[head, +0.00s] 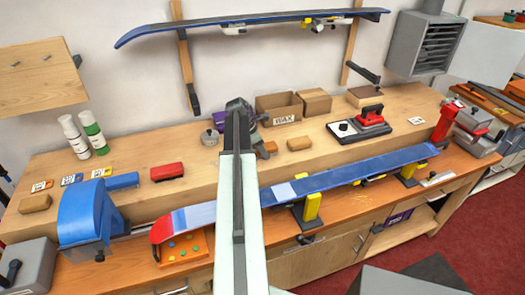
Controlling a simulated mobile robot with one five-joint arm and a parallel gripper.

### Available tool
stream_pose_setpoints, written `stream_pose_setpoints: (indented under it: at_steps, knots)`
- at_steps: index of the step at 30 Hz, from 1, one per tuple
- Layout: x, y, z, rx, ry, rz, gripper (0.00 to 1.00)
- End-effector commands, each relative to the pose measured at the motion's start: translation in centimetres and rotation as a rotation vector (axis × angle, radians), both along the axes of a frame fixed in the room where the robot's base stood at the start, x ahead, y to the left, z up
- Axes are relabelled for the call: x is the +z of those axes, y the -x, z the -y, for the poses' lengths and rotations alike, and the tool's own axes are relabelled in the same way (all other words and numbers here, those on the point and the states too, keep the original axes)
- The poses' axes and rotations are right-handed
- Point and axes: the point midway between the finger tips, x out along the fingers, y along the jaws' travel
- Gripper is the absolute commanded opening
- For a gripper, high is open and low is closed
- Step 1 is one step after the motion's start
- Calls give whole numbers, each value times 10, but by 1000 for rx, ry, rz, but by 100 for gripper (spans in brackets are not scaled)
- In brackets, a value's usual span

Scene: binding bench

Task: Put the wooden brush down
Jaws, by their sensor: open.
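My arm reaches away from me over the bench, and my gripper (240,106) is at its far end above the back shelf, in front of the wall. The gripper is open; its fingertips are mostly hidden by my own arm. Another brown block (34,203) lies at the far left. I cannot tell which of these is the wooden brush; no bristles show.
A blue ski (340,175) lies on stands along the front bench (370,200). On the shelf (340,150) are an open cardboard box (278,117), a red iron (371,115), a red block (167,171) and two bottles (92,132). Another ski (210,32) hangs on the wall.

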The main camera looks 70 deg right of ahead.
Motion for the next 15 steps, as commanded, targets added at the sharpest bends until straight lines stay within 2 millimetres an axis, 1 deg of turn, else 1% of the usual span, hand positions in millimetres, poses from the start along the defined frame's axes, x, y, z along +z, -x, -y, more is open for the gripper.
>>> stream_pose_setpoints:
  at_steps: [1, 4, 8, 11, 15]
  knots:
    - [-3, 1, -4, -7, -12, 3, 69]
    - [-3, 2, -4, -8, -12, 5, 69]
    - [4, 2, -4, -8, -12, 5, 69]
    - [18, -1, -6, -7, -12, 3, 69]
    - [46, -9, -12, -5, -9, 3, 69]
